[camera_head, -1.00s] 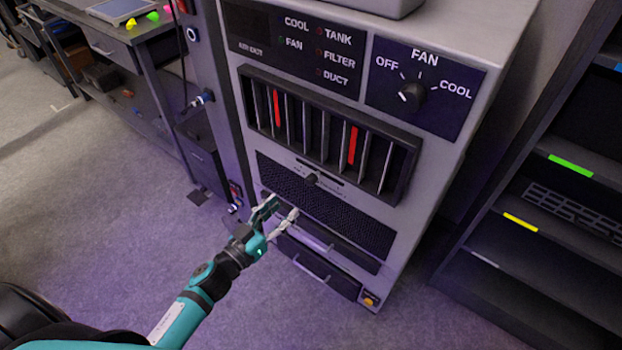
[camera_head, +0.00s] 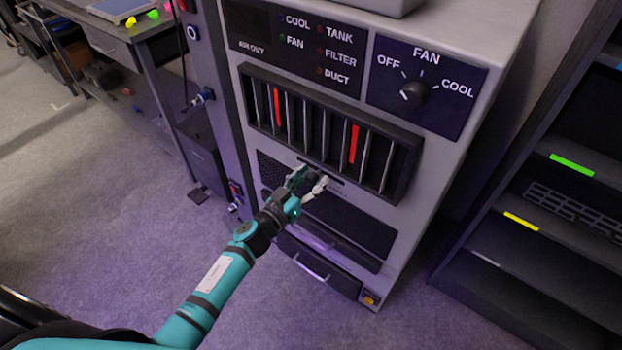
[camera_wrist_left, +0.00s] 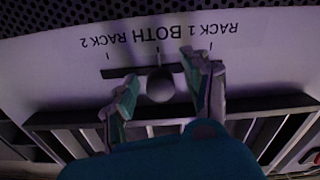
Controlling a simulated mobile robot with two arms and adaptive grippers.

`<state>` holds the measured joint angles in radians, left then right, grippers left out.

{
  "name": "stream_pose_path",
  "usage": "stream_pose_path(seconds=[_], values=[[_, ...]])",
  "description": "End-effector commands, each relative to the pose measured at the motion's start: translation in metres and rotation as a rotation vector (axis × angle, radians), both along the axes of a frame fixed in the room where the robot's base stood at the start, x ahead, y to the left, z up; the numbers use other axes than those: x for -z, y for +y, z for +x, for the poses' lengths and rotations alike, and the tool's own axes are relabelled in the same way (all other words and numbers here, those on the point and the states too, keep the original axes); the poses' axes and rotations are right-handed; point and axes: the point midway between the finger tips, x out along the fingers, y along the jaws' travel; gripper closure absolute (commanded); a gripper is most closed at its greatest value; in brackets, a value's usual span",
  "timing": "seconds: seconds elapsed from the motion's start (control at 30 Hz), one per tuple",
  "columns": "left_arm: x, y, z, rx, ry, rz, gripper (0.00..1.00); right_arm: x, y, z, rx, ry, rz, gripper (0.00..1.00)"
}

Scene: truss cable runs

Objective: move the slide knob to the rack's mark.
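The labels RACK 1 (camera_wrist_left: 201,31), BOTH and RACK 2 appear upside down. My left gripper (camera_wrist_left: 160,80) is open, with one finger on each side of the knob and gaps showing on both sides. In the head view the left gripper (camera_head: 310,181) is in front of the slot and hides the knob. My right gripper is not in view.
Above the slot in the head view is a rack of upright slats (camera_head: 330,140) with two red ones. A fan dial (camera_head: 413,92) is at the upper right. A perforated grille (camera_head: 350,225) and a drawer handle (camera_head: 311,268) lie below. Dark shelves (camera_head: 540,230) stand at right.

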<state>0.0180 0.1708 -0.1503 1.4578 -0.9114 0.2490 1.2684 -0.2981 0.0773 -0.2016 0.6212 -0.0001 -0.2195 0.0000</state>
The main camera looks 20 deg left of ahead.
Motion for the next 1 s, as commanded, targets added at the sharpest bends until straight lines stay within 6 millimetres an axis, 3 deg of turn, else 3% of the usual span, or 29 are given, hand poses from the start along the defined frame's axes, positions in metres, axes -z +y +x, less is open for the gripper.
stream_pose_path(seconds=[0.03,0.37,0.73,1.0], values=[[0.0,0.0,0.0,0.0,0.0,0.0,0.56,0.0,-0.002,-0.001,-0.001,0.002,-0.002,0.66],[0.0,0.0,0.0,0.0,0.0,0.0,0.99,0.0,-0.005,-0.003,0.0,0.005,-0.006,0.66],[0.0,0.004,0.001,0.0,0.0,0.002,1.0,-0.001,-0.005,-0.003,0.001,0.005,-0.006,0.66],[-0.001,0.053,0.019,-0.004,0.0,0.004,1.0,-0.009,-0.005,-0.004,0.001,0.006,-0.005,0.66]])
